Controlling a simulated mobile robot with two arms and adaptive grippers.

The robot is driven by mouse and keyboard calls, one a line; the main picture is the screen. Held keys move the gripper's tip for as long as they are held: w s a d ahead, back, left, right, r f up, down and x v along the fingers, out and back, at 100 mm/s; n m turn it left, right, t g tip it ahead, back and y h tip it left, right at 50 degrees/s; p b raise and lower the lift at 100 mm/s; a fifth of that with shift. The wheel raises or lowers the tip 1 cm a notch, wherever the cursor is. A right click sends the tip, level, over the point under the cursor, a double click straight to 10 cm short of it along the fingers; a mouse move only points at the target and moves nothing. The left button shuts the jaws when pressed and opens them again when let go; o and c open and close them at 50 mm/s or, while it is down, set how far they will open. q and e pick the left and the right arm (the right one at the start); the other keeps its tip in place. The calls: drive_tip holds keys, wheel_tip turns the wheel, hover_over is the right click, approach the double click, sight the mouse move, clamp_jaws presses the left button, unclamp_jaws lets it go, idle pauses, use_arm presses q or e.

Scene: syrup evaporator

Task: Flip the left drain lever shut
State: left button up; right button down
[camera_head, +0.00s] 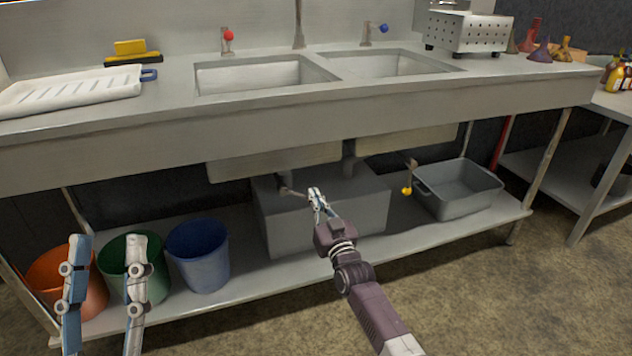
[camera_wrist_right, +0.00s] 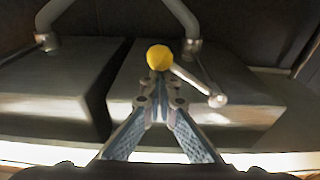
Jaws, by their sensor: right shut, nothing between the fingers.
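The left drain lever (camera_head: 293,191) is under the left sink basin in the head view, its knob end hidden by my right gripper (camera_head: 317,196). In the right wrist view its yellow ball knob (camera_wrist_right: 159,57) is just beyond the fingertips of my right gripper (camera_wrist_right: 158,82). Its metal rod (camera_wrist_right: 192,78) slants from the knob to a pivot at lower right. The right gripper is shut and empty; I cannot tell whether it touches the knob. My left gripper (camera_head: 106,240) is at lower left, its two fingers apart, in front of the buckets.
A second lever with a yellow knob (camera_head: 407,190) hangs under the right basin. A grey box (camera_head: 345,215) stands behind my right gripper on the lower shelf, with a grey tub (camera_head: 466,205) to its right. Orange, green and blue (camera_head: 198,258) buckets stand left. The counter overhangs the shelf.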

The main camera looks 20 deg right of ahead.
use_arm(q)
drive_tip(key=shift+s+a+r+t, duration=0.3)
drive_tip(key=shift+s+a+r, duration=0.2)
drive_tip(key=shift+a, duration=0.1)
use_arm(e)
drive_tip(key=a+f+m+g+h, duration=0.1)
drive_tip(key=a+f+m, duration=0.4)
drive_tip(key=m, duration=0.7)
drive_tip(key=shift+s+a+f+h, duration=0.15)
drive_tip(key=shift+a+f+h, duration=0.25)
drive_tip(key=shift+a+h, duration=0.35)
use_arm(q)
drive_tip(key=shift+f, duration=0.1)
use_arm(e)
drive_tip(key=shift+a, duration=0.1)
